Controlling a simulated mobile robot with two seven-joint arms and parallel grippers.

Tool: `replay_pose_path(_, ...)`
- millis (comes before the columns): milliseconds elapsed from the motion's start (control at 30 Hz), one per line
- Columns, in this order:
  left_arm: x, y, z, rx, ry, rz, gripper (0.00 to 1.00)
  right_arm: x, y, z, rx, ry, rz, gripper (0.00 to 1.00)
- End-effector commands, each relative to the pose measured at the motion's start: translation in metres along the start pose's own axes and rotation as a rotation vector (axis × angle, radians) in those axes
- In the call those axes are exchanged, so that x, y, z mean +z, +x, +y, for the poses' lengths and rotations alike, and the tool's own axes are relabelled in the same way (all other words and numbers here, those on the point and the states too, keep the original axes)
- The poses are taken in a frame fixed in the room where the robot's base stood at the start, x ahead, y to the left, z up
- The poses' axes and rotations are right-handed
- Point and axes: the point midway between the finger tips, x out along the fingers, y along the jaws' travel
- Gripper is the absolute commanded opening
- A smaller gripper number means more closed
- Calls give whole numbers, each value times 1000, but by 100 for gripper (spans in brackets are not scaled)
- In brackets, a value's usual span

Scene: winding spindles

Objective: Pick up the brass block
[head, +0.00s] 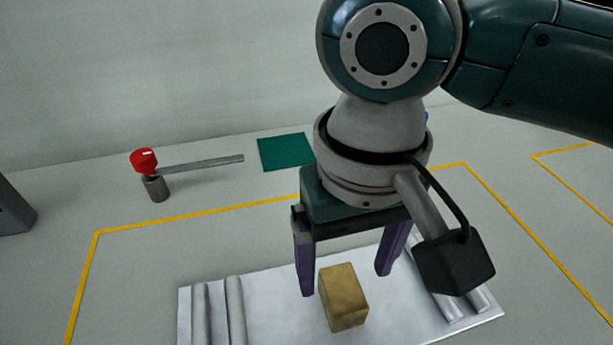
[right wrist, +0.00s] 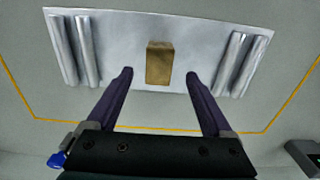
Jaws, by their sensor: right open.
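The brass block (head: 343,298) is a plain tan-gold box. It rests on a pale metal plate (head: 273,300) between two pairs of rods. My right gripper (head: 343,284) is open and empty above the plate, with its two purple fingers spread wide. In the right wrist view the brass block (right wrist: 159,63) lies ahead of the fingertips, in line with the gap between them. The fingers do not visibly touch it. My left gripper is not in view.
Rod pairs lie along the plate's left (head: 218,312) and right (head: 462,300) sides. A red-knobbed post with a flat grey bar (head: 200,164) stands at the back left. A green square (head: 285,152) lies behind my gripper. Yellow lines (head: 200,216) mark the surface, which is mostly clear.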

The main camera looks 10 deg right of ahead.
Motion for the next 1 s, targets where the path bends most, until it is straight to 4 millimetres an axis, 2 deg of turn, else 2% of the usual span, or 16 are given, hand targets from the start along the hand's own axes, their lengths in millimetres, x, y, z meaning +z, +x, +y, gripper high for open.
replay_pose_path(400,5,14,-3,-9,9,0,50,-2,54,2,0,-2,1,85)
replay_pose_path(667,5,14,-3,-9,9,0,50,-2,57,2,0,-3,2,85)
replay_pose_path(1000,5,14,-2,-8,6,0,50,-2,57,2,0,-3,2,49)
